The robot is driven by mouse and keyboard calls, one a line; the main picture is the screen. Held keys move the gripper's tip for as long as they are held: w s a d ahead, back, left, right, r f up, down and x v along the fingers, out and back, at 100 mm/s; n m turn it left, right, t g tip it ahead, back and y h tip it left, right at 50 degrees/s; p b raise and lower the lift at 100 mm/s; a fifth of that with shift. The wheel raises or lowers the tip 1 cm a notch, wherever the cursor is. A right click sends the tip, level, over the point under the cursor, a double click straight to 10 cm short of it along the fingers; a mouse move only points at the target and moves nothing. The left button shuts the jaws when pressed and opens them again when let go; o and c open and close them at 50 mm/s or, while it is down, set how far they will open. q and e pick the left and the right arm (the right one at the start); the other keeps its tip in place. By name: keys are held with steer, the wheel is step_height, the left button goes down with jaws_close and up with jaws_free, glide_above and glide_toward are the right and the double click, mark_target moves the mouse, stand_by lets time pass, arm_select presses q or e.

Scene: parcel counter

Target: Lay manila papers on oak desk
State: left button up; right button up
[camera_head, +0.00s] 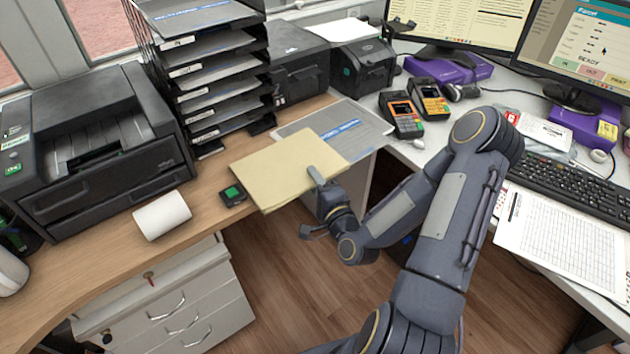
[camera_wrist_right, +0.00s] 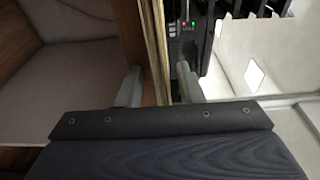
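The flat manila papers (camera_head: 275,172) lie across the front edge of the oak desk (camera_head: 205,172) in the head view, with their near part sticking out over the floor. I cannot tell whether they rest fully on the wood. My right gripper (camera_head: 308,203) is at their near right edge, one finger above the sheets and the other below. In the right wrist view the papers show edge-on (camera_wrist_right: 156,50) between the two spread fingers of my right gripper (camera_wrist_right: 158,82). A gap shows beside the upper finger. My left gripper is not in view.
A grey and blue envelope (camera_head: 365,140) lies behind the papers. A small black device with a green button (camera_head: 232,195) and a white roll (camera_head: 162,215) are left of them. Black letter trays (camera_head: 215,80) and a printer (camera_head: 95,150) stand behind. Card terminals (camera_head: 401,113) stand to the right.

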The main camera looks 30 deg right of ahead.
steer(key=shift+s, duration=0.1)
steer(key=s+a+p, duration=0.1)
steer(key=s+p, duration=0.1)
steer(key=s, duration=1)
steer(key=w+a+f+n+g+y, duration=0.2)
steer(key=w+a+n+g+y, duration=0.15)
steer(key=n, duration=0.55)
steer(key=s+a+r+n+g+y, duration=0.1)
steer(key=s+a+r+n+g, duration=0.25)
steer(key=s+r, duration=0.35)
steer(key=s+a+r+n+g+y, duration=0.1)
steer(key=s+a+r+n+g, duration=0.1)
steer(key=s+r+n+g, duration=0.45)
step_height(320, 180, up, 12)
steer(key=s+m+t+p, duration=0.1)
steer(key=p, duration=0.9)
steer(key=shift+s+f, duration=0.15)
